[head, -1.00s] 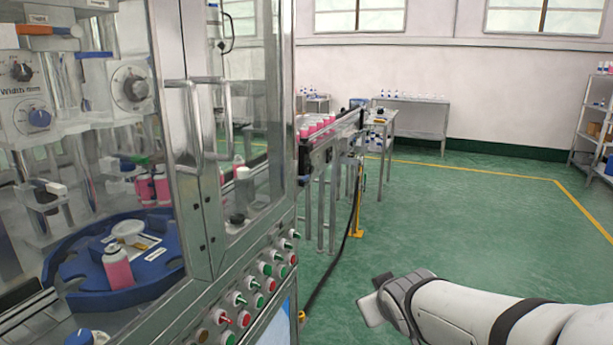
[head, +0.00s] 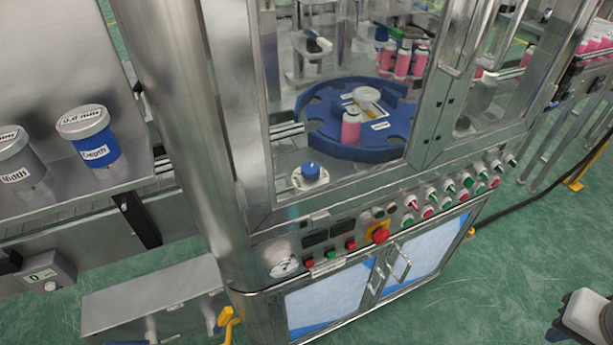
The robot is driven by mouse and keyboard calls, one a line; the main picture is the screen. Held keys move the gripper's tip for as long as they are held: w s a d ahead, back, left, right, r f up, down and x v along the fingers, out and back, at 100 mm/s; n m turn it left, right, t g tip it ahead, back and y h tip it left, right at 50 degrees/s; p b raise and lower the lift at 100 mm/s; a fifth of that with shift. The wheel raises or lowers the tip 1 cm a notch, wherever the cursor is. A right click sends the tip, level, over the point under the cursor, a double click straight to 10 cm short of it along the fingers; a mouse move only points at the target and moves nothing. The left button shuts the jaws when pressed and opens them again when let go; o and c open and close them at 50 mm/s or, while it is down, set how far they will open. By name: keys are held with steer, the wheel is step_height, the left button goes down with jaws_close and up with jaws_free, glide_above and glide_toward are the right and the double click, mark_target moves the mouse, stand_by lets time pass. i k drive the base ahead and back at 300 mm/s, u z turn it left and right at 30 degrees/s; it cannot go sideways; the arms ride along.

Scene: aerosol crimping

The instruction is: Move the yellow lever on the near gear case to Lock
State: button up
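A yellow lever (head: 228,318) shows at the bottom of the head view, left of centre. It sits at the right end of a low grey metal case (head: 150,292), beside the machine's lower corner. Its lower part runs near the frame edge, and no Lock marking can be read. My gripper (head: 558,330) is at the bottom right corner, partly cut off, far to the right of the lever and apart from everything. Its fingers are too little visible to tell open from shut.
The glass-walled machine (head: 235,130) with a blue turntable (head: 325,125) fills the middle. Its front panel carries several buttons and a red emergency stop (head: 381,235). Depth (head: 88,135) and Width (head: 18,160) knobs stand at left. Green floor (head: 430,300) is clear in front.

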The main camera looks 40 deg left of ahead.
mark_target(213, 326)
steer(key=u, duration=2.85)
steer(key=k, duration=0.75)
steer(key=z, duration=0.05)
steer(key=i, duration=0.75)
steer(key=u, duration=0.1)
